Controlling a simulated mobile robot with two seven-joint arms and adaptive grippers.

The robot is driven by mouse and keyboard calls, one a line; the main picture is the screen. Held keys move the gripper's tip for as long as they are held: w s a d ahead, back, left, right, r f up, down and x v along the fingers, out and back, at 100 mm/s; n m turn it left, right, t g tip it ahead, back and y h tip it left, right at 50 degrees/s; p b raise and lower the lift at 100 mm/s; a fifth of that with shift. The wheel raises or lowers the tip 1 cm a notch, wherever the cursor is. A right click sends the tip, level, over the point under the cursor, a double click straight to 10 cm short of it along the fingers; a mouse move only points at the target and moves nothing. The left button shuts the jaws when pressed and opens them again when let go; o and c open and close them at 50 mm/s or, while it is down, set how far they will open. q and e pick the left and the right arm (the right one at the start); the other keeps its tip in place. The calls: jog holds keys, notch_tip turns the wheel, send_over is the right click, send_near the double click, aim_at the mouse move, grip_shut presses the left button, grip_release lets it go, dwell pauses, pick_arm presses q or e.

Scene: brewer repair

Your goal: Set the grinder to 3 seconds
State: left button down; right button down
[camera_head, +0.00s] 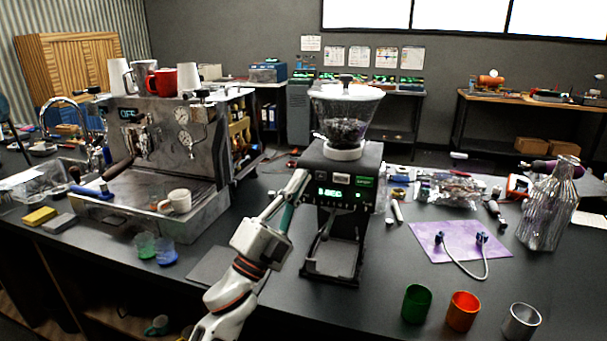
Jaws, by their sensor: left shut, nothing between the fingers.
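The grinder (368,170) stands upright on the dark counter, with a clear hopper (346,112) of dark beans on top. Its front display (329,192) glows green and reads a digit followed by "SEC"; the digit is too small to read surely. A small green label (365,181) and small round buttons sit beside and below the display. My left gripper (302,176) is shut and empty, its fingertips at the left front edge of the grinder's head, near the display. I cannot tell whether it touches. My right gripper is not in view.
An espresso machine (165,150) with cups on top stands to the left. A white cup (178,200) sits on its tray. Green (416,303), orange (462,310) and metal (521,321) cups stand at the front right. A purple mat (455,236) holds a cable.

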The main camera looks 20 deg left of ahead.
pick_arm(q)
jog(key=shift+s, duration=0.6)
jog(key=s+p, duration=0.1)
jog(key=s, duration=0.4)
jog(key=shift+a, duration=0.1)
dwell(0.7)
